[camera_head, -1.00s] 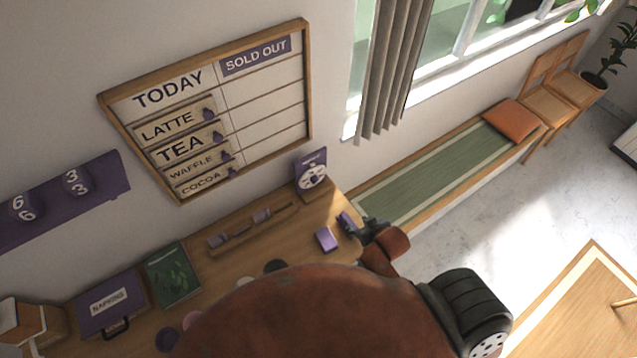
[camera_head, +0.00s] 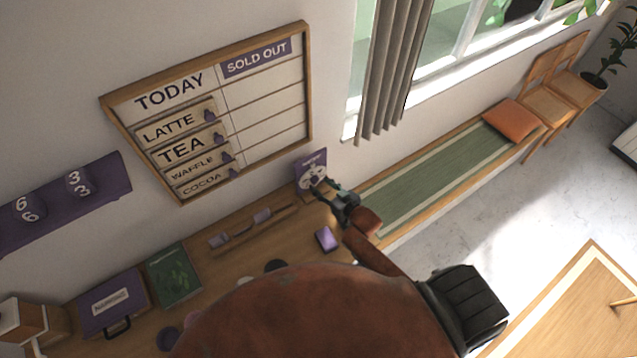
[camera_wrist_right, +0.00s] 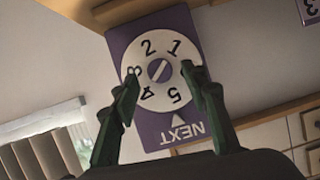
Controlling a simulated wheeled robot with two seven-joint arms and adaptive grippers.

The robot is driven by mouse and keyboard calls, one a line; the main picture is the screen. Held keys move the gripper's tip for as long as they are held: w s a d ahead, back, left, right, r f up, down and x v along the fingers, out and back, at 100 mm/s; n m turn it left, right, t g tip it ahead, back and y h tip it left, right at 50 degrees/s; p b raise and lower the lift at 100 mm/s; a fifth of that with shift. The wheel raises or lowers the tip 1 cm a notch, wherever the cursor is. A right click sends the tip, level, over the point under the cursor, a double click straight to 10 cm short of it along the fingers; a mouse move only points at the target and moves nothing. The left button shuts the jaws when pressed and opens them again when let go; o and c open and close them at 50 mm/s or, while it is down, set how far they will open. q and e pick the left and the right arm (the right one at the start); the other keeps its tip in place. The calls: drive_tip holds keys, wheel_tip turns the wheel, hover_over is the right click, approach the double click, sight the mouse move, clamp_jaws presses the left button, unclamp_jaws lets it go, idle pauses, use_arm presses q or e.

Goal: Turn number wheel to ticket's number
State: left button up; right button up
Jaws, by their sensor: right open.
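The number wheel (camera_head: 309,174) is a white disc on a purple stand against the wall, at the back of the counter. In the right wrist view the white wheel (camera_wrist_right: 160,72) appears upside down, with 1, 2, 4 and 5 readable and a partly covered 3 at left. The 5 is nearest the pointer above the word NEXT. My right gripper (camera_wrist_right: 166,80) is open, its fingers on either side of the wheel; I cannot tell whether they touch it. In the head view the right gripper (camera_head: 324,190) partly covers the wheel. My left gripper is not in view.
A purple-edged card (camera_wrist_right: 312,10) with a 3-like figure is cut off at the wrist view's corner. A purple block (camera_head: 327,239), a wooden rack (camera_head: 255,228), a green book (camera_head: 173,275) and a napkin box (camera_head: 112,303) are on the counter. The menu board (camera_head: 215,110) hangs above.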

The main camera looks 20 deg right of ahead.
sight(315, 180)
drive_tip(key=shift+x, duration=1.35)
drive_tip(key=shift+c, duration=0.5)
clamp_jaws()
drive_tip(key=shift+m, duration=0.3)
